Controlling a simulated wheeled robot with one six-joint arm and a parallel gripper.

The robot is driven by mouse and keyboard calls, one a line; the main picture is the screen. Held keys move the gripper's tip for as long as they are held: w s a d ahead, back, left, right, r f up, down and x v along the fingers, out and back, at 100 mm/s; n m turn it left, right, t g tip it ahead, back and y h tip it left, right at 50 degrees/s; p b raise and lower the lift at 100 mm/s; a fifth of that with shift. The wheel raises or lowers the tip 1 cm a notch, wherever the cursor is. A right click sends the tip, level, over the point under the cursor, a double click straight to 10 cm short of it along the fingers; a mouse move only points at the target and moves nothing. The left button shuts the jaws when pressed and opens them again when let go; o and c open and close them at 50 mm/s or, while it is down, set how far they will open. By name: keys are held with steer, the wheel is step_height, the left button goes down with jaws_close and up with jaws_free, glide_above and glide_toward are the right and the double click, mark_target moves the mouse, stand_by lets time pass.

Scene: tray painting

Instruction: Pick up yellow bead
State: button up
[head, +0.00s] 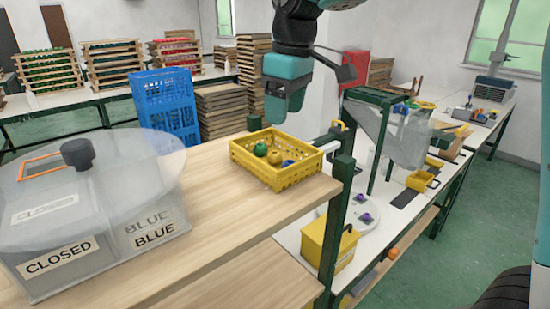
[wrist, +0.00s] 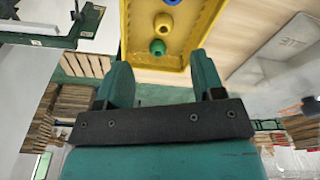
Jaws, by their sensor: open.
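The yellow bead (head: 275,157) lies in a yellow basket (head: 287,182) on the wooden tabletop, between a green bead (head: 261,150) and a blue bead (head: 288,163). In the wrist view the yellow bead (wrist: 163,22) shows near the top, beyond the green bead (wrist: 157,47), with the blue bead (wrist: 170,2) cut by the top edge. My gripper (head: 281,112) hangs above and behind the basket in the head view, apart from the beads. Its two teal fingers (wrist: 158,62) are open with nothing between them. The green bead appears nearest the gap between them.
A grey lidded box (head: 95,215) marked CLOSED and BLUE stands left on the table. A dark green post (head: 337,215) rises right of the basket. Blue crates (head: 167,105) stand behind. The wooden tabletop (head: 225,200) between box and basket is clear.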

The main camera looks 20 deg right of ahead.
glide_above(275, 152)
steer(key=s, duration=0.2)
steer(key=f, duration=0.4)
steer(key=shift+w+d+f+p, duration=0.2)
steer(key=shift+w+d+p, duration=0.05)
steer(key=shift+d+p, duration=0.1)
steer(key=shift+w+a+f+p, duration=0.15)
steer(key=shift+f+p, duration=0.2)
steer(key=shift+f, duration=0.5)
steer(key=shift+w+a+f+p, duration=0.1)
steer(key=shift+a+f+p, duration=0.2)
steer(key=shift+f, duration=0.6)
steer(key=shift+w+a+f+p, duration=0.1)
steer(key=shift+f+p, duration=0.3)
steer(key=shift+f, duration=0.45)
steer(key=c, duration=1)
